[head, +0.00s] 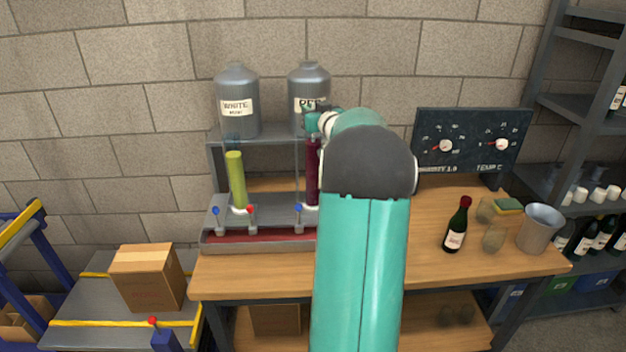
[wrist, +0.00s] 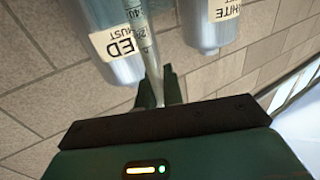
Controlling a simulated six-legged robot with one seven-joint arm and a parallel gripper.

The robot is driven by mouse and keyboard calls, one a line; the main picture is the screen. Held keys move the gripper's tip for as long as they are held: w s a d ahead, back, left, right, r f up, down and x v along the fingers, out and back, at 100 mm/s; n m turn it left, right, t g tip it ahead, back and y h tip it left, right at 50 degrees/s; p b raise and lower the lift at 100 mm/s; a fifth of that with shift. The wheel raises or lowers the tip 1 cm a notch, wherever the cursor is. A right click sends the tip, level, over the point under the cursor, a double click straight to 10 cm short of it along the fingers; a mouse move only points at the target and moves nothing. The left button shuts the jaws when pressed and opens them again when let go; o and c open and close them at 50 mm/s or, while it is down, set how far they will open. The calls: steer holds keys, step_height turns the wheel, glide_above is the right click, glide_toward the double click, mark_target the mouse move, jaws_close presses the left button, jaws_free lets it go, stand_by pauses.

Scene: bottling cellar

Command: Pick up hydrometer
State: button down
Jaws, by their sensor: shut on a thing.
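The hydrometer (wrist: 150,50) is a thin, clear glass stem with scale marks, seen in the wrist view running from the top edge down between my fingers. My gripper (wrist: 160,92) is shut on it. In the head view my gripper (head: 311,122) is small and partly hidden by my arm, in front of the tank marked RED and above a tall dark red cylinder (head: 312,172). The hydrometer cannot be clearly made out there. A yellow-green cylinder (head: 236,180) stands to the left.
Two grey tanks, WHITE (head: 237,90) and RED (head: 309,78), stand on a shelf over the wooden bench (head: 430,268). A dial panel (head: 472,140), a wine bottle (head: 456,228), glasses and a metal bucket (head: 539,230) are to the right. A cardboard box (head: 147,280) sits at left.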

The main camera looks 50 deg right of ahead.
steer(key=shift+r, duration=0.15)
step_height(320, 180, up, 28)
stand_by(0.6)
stand_by(2.1)
